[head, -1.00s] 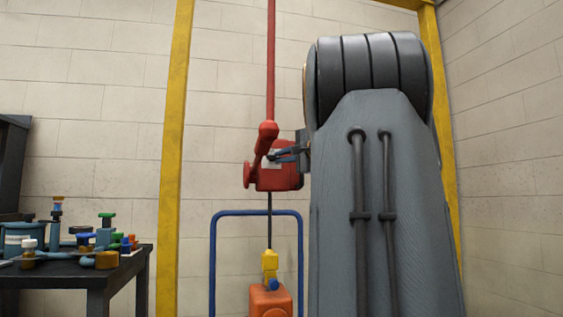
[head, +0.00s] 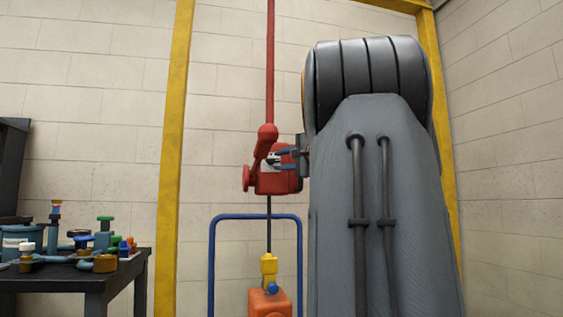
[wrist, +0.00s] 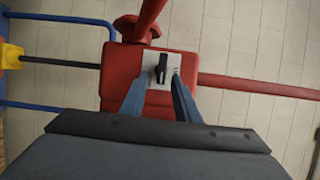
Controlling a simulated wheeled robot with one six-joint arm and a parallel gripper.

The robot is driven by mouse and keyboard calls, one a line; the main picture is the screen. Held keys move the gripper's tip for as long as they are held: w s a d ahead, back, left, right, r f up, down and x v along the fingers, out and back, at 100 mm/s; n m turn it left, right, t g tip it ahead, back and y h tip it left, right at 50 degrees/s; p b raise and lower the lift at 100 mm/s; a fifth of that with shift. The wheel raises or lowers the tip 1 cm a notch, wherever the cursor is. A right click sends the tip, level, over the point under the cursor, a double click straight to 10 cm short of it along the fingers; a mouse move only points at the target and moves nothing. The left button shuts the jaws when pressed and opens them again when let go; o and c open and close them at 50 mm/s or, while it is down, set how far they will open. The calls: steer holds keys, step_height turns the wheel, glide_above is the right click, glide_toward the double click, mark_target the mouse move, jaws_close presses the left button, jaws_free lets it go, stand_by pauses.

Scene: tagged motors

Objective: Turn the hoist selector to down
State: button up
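The red hoist body (head: 282,183) hangs on a red rod (head: 270,70); it also shows in the wrist view (wrist: 122,75). On its face is a pale plate (wrist: 149,61) with a small black selector (wrist: 161,68). In the wrist view the selector's bar runs roughly up and down the picture. My gripper (wrist: 161,80) is open at the hoist face, with one blue finger on each side of the selector and gaps between. In the head view my gripper (head: 274,158) shows at the hoist's front; the selector is too small there to read its setting.
A dark cable (head: 269,225) runs down from the hoist to a yellow hook block (head: 269,265) above an orange load (head: 270,303). A blue frame (head: 212,265) stands around it. Yellow posts (head: 174,150) flank the hoist. A cluttered dark table (head: 95,282) is at left.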

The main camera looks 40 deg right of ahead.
steer(key=s+a+p, duration=0.1)
steer(key=s, duration=0.6)
steer(key=shift+s, duration=0.2)
steer(key=shift+a, duration=0.1)
